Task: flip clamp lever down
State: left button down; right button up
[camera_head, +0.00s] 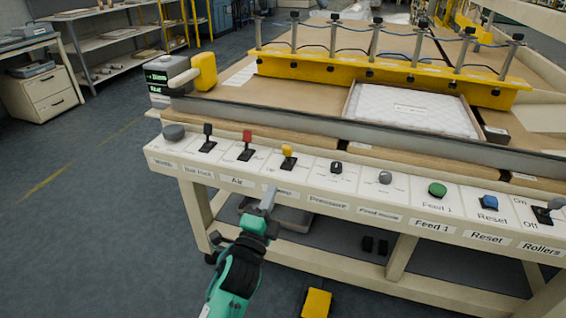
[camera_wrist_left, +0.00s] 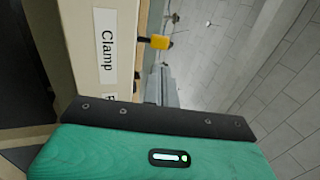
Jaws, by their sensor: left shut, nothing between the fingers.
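The clamp lever (camera_head: 287,152) has a yellow knob on a dark stem and stands up from the white panel, above a label partly covered by my left gripper. In the left wrist view its yellow knob (camera_wrist_left: 161,42) juts out beside the panel face that reads "Clamp" (camera_wrist_left: 106,45). My left gripper (camera_head: 270,192) is shut and empty, in front of the panel's label strip and below the lever. In the left wrist view its grey fingers (camera_wrist_left: 160,82) point toward the knob, with a gap between. My right gripper is not in view.
A red lever (camera_head: 247,138) and a black lever (camera_head: 208,132) stand to the left. A dark pressure knob (camera_head: 337,168), green button (camera_head: 437,189) and blue button (camera_head: 490,202) lie to the right. A yellow beam (camera_head: 390,77) spans the bench behind. Floor is open at left.

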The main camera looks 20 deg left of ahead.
aim_at(287, 153)
pick_arm(q)
jog(key=x, duration=0.8)
jog(key=shift+w+r, duration=0.2)
jog(key=shift+w, duration=0.35)
jog(key=shift+w+r, duration=0.1)
jog(key=shift+w, duration=0.15)
